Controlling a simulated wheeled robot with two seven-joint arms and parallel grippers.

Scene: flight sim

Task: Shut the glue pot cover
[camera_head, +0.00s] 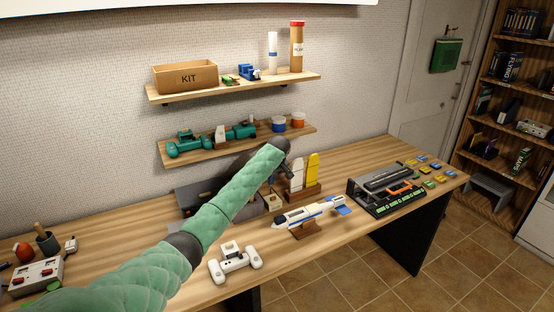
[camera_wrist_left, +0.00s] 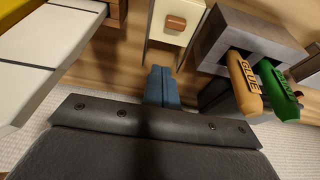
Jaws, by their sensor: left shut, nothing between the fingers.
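No part in view is clearly marked as the glue pot cover. A small cream box (camera_wrist_left: 178,20) with a brown knob on its face stands just beyond my left fingertips in the left wrist view; it may be the glue pot. It shows as a small pale block (camera_head: 272,203) on the desk in the head view. My left gripper (camera_wrist_left: 162,82) is shut and empty, its blue-grey fingers close together and pointing at the box. In the head view my left gripper (camera_head: 267,187) hangs down just above that block, partly hidden by my arm. My right gripper is out of view.
A model plane (camera_head: 312,212) and a white-yellow stand (camera_head: 306,192) are close by on the desk (camera_head: 345,165). Shelves (camera_head: 240,86) hang above.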

